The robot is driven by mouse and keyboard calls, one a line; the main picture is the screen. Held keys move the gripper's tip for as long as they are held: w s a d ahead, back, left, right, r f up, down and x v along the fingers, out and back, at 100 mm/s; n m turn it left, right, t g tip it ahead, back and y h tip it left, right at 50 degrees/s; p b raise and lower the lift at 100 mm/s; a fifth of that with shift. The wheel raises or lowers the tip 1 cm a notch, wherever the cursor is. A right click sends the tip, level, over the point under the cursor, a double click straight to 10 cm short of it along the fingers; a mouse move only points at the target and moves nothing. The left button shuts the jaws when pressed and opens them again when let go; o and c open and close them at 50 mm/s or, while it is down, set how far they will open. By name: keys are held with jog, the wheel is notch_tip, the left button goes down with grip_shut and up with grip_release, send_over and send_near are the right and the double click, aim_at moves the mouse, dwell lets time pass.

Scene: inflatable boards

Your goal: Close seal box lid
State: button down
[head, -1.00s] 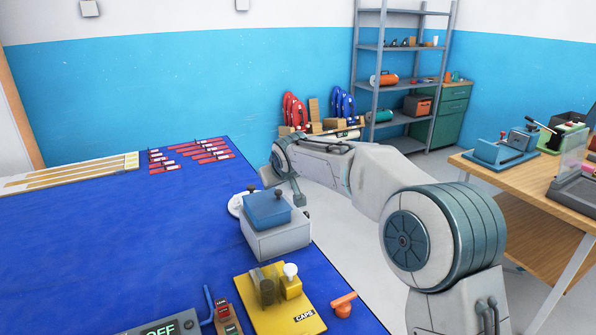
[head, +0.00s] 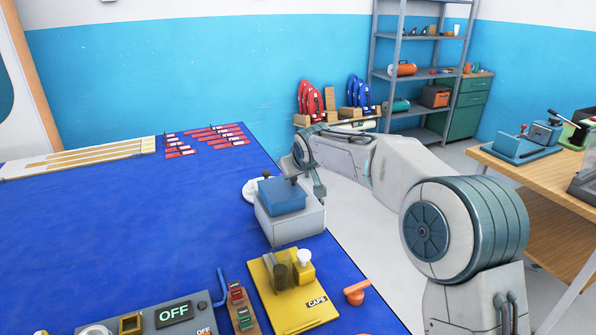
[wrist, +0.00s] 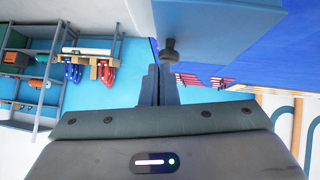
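The seal box is a pale grey box (head: 291,227) near the right edge of the blue table. Its blue lid (head: 282,195) lies over the top, with two dark knobs; I cannot tell whether it is fully down. My gripper (head: 319,189) is at the box's far right side, close to the lid. In the wrist view my fingers (wrist: 163,68) are together with nothing seen between them. A dark knob (wrist: 169,50) is just beyond the fingertips, beside the large blue lid surface (wrist: 215,25). Contact cannot be told.
A yellow caps stand (head: 296,300) is in front of the box, with an orange handle (head: 356,291) to its right. A control panel with an OFF display (head: 173,312) is at front left. Red strips (head: 215,138) lie at the back. The table's middle (head: 130,225) is clear.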

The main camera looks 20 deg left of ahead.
jog(key=shift+d, duration=0.1)
jog(key=b+v, duration=0.2)
jog(key=v, duration=1.2)
jog(key=s+d+f+m+g+h, duration=0.1)
jog(key=s+d+f+m+h, duration=0.2)
jog(key=d, duration=0.9)
jog(key=s+d+f+m+h, duration=0.15)
jog(key=s+d+f, duration=0.35)
jog(key=d, duration=0.6)
jog(key=s+d+f+m+g, duration=0.1)
jog(key=s+d+f+m, duration=0.1)
jog(key=s+d+f, duration=0.2)
jog(key=s+d+f+m+g, duration=0.2)
jog(key=s+d+f+m, duration=0.1)
jog(key=s+d, duration=0.7)
jog(key=s+f, duration=0.1)
jog(key=s, duration=0.3)
jog(key=shift+d+f+m+h+p, duration=0.3)
jog(key=shift+f+m+h+p, duration=0.05)
jog(key=shift+f+p, duration=0.05)
jog(key=shift+s, duration=0.15)
